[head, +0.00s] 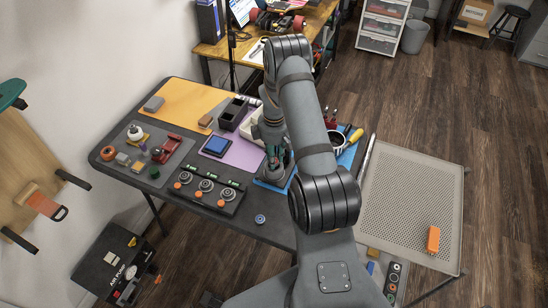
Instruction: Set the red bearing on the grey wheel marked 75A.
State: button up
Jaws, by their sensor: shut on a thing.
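Three grey round wheels stand in a row on a black tray at the front of the table: left (186,177), middle (206,185) and right (228,194). Small green labels sit behind them, too small to read, so I cannot tell which is marked 75A. My gripper (273,172) points down to the right of the tray, over or near a blue mat (267,186). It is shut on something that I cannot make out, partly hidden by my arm. I cannot identify the red bearing.
A blue round part (260,218) lies near the table's front edge. A grey mat (133,168) at left holds several small parts. A black open box (232,113) and a dark blue square item (216,146) stand behind the tray. A perforated bench (400,200) is at right.

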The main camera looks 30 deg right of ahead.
jog(key=shift+f+b, duration=0.8)
jog(key=shift+b, duration=0.35)
dwell(1.8)
jog(key=shift+s+f, duration=0.15)
dwell(0.6)
jog(key=o, duration=1.2)
jog(key=shift+a+f, duration=0.1)
jog(key=shift+o, duration=0.4)
jog(key=shift+s, duration=0.1)
jog(key=o, duration=0.5)
jog(key=shift+c, duration=0.2)
jog(key=shift+w, duration=0.2)
jog(key=shift+r, duration=0.2)
jog(key=shift+r+p, duration=2.15)
jog(key=shift+r, duration=1.35)
